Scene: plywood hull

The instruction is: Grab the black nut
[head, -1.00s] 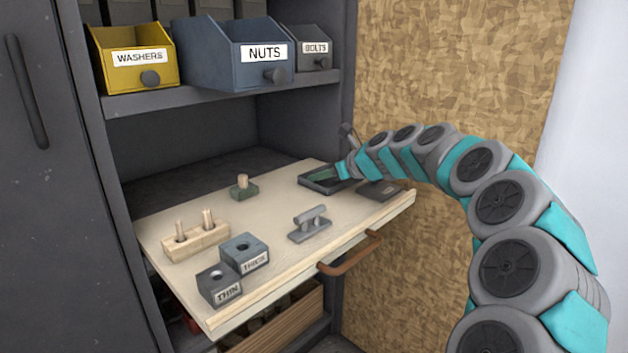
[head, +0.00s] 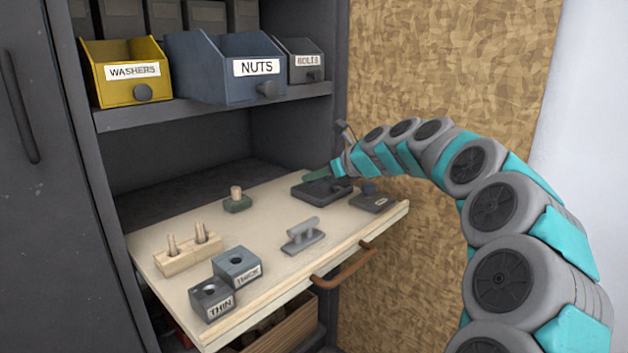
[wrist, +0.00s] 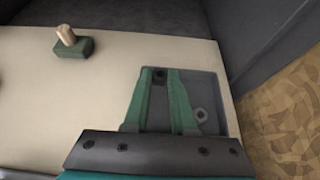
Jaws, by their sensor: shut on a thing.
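A small black nut (wrist: 160,75) shows between the tips of my gripper's green fingers in the wrist view. My gripper (head: 309,178) is shut on it, just above the dark shallow tray (head: 305,193) at the far right of the wooden board. The tray (wrist: 212,85) lies under the fingers in the wrist view. A grey nut (wrist: 201,115) lies in the tray, right of the fingers. In the head view the fingers and tray are small, and I cannot make out the black nut there.
The pull-out board (head: 270,235) also holds a green block with a peg (head: 237,201), a two-peg wooden block (head: 188,252), THIN (head: 212,300) and THICK (head: 236,263) blocks, and a grey handle-shaped piece (head: 303,236). The NUTS bin (head: 225,75) sits on the shelf above. A chipboard wall stands right.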

